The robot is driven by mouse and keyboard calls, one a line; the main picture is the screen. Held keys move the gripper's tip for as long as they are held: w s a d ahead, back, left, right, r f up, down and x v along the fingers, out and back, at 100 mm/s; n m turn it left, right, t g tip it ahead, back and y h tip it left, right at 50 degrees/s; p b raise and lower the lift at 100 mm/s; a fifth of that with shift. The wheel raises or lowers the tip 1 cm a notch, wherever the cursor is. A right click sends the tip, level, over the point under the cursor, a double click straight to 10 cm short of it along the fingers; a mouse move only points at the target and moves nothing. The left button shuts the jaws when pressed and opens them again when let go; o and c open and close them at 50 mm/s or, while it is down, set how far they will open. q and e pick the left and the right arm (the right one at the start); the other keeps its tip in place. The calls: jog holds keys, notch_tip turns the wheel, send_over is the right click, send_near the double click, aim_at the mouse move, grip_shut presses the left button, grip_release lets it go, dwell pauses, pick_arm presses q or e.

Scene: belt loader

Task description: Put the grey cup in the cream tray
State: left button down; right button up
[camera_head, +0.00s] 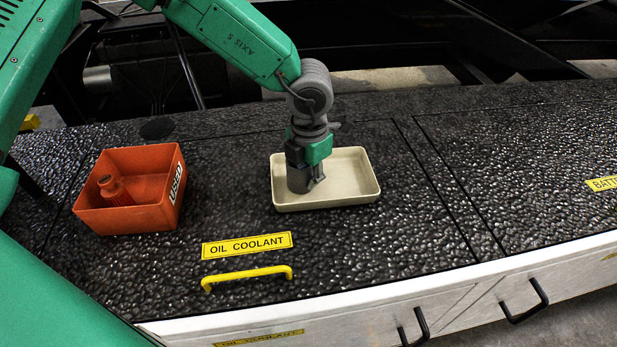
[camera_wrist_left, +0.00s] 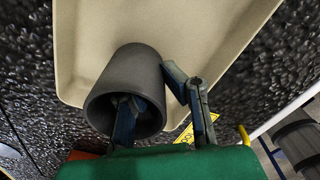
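The grey cup (camera_wrist_left: 143,72) is in the cream tray's area, below my left gripper. In the head view the cup (camera_head: 299,180) looks upright within the left part of the cream tray (camera_head: 355,190). The tray also fills the top of the left wrist view (camera_wrist_left: 205,40). My left gripper (camera_wrist_left: 152,95) straddles the cup's wall, one finger inside the mouth and the other outside. The fingers look apart, with a gap showing inside the cup. The contact between cup base and tray floor is hidden. My right gripper is not in view.
An orange bin (camera_head: 125,218) marked USED stands left of the tray, with an orange object (camera_head: 113,188) in it. A yellow handle (camera_head: 247,275) and an OIL COOLANT label (camera_head: 247,246) lie in front. The dark textured surface right of the tray is clear.

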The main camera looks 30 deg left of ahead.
pick_arm(q)
jog(key=shift+d, duration=0.2)
jog(key=c, duration=1.9)
grip_release()
jog(key=shift+o, duration=0.9)
jog(key=shift+a+f, duration=0.1)
jog(key=shift+a, duration=0.5)
jog(key=shift+d, duration=0.2)
notch_tip(320, 180, up, 12)
jog(key=p, duration=0.2)
jog(key=shift+d, duration=0.1)
